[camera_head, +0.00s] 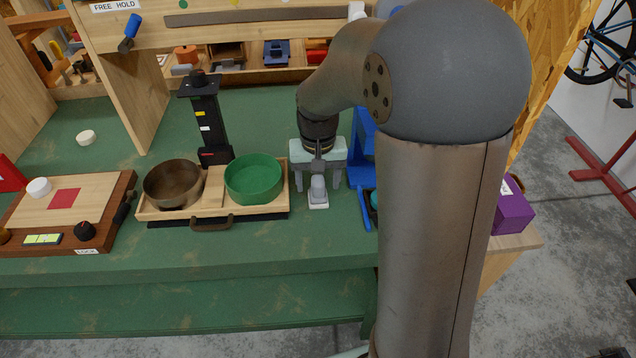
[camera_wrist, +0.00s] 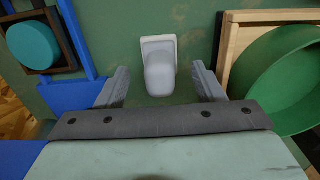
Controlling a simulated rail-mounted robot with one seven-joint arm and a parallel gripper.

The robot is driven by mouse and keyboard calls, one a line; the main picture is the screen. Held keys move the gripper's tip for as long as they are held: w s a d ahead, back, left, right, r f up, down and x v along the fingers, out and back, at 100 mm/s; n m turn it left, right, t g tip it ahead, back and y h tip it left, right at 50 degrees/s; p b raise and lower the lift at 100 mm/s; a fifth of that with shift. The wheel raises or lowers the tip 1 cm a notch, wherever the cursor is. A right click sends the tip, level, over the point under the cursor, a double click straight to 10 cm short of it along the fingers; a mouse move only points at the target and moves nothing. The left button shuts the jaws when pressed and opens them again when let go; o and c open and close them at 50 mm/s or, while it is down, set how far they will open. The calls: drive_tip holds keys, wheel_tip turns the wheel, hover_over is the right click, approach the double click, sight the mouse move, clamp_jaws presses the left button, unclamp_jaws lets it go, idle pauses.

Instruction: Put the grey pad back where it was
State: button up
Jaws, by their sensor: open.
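A grey rounded block (camera_head: 318,187) on a pale square base stands on the green bench, right of the tray with the bowls. It is the only grey pad-like thing I make out near my gripper. My gripper (camera_head: 318,181) is open above it, with fingers pointing down. In the wrist view, the grey block (camera_wrist: 160,72) lies between and slightly beyond the fingertips of my gripper (camera_wrist: 161,86). Gaps show on both sides, and neither finger appears to touch it. No marked place for the pad is clear in these frames.
A wooden tray (camera_head: 279,205) holds a brown bowl (camera_head: 173,184) and a green bowl (camera_head: 254,178) close on the left. A black post (camera_head: 208,125) stands behind. A blue frame (camera_wrist: 84,55) with a teal disc (camera_wrist: 33,46) is close on the other side. Bench behind is clear.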

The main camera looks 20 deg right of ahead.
sight(318, 179)
wheel_tip(318, 179, up, 10)
drive_tip(key=shift+r, duration=0.2)
drive_tip(key=s+f+n, duration=0.1)
drive_tip(key=s+f, duration=0.2)
drive_tip(key=s, duration=0.7)
drive_tip(key=s+f+n, duration=0.1)
drive_tip(key=s+f, duration=0.3)
drive_tip(key=s, duration=0.6)
drive_tip(key=shift+a+f, duration=0.25)
drive_tip(key=shift+a, duration=0.1)
idle(0.4)
